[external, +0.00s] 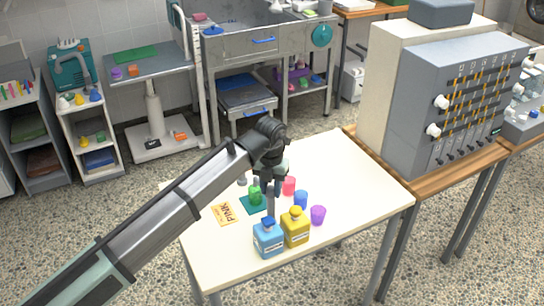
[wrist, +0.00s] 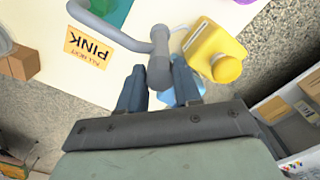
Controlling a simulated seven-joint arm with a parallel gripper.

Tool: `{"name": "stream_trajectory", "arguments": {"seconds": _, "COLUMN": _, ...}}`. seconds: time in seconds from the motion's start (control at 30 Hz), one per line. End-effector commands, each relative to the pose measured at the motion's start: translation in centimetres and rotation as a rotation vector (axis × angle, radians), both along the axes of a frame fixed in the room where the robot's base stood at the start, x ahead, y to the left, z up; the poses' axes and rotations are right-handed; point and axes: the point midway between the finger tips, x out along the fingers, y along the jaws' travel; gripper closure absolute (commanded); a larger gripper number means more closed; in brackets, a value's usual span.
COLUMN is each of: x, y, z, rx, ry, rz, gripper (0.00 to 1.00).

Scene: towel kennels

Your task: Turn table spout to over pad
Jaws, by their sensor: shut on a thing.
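The grey table spout (wrist: 120,36) shows in the wrist view as a curved pipe ending in a thick nozzle. My gripper (wrist: 160,82) is shut on this nozzle end, one finger on each side. In the external view my gripper (external: 271,207) points down near the bottles and hides most of the spout. The dark green pad (external: 245,208) lies on the white table with a green cup (external: 255,196) on it. A bit of the pad shows at the top of the wrist view (wrist: 113,12). The nozzle is apart from the pad, near the yellow bottle.
A yellow bottle (external: 295,229) and a blue bottle (external: 268,240) stand close to my gripper. Red (external: 289,186), blue (external: 300,200) and purple (external: 318,215) cups stand to the right. An orange card reading PINK (external: 223,214) lies left of the pad. The table's (external: 345,180) right side is clear.

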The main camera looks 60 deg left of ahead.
Motion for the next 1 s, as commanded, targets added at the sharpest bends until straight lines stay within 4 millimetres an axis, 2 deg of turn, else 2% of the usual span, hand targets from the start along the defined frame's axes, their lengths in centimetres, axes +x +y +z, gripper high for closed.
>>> {"name": "stream_trajectory", "arguments": {"seconds": 0.27, "x": -0.1, "y": -0.1, "z": -0.1, "rx": -0.002, "ry": 0.002, "rz": -0.003, "gripper": 1.00}}
{"name": "stream_trajectory", "arguments": {"seconds": 0.3, "x": -0.1, "y": -0.1, "z": -0.1, "rx": -0.002, "ry": 0.002, "rz": -0.003, "gripper": 0.64}}
{"name": "stream_trajectory", "arguments": {"seconds": 0.53, "x": 0.0, "y": -0.1, "z": 0.0, "rx": -0.001, "ry": 0.001, "rz": -0.002, "gripper": 0.42}}
{"name": "stream_trajectory", "arguments": {"seconds": 0.83, "x": 0.0, "y": 0.0, "z": 0.1, "rx": 0.000, "ry": 0.000, "rz": 0.000, "gripper": 0.41}}
{"name": "stream_trajectory", "arguments": {"seconds": 1.0, "x": 0.1, "y": 0.0, "z": 1.7, "rx": 0.000, "ry": -0.001, "rz": 0.000, "gripper": 0.41}}
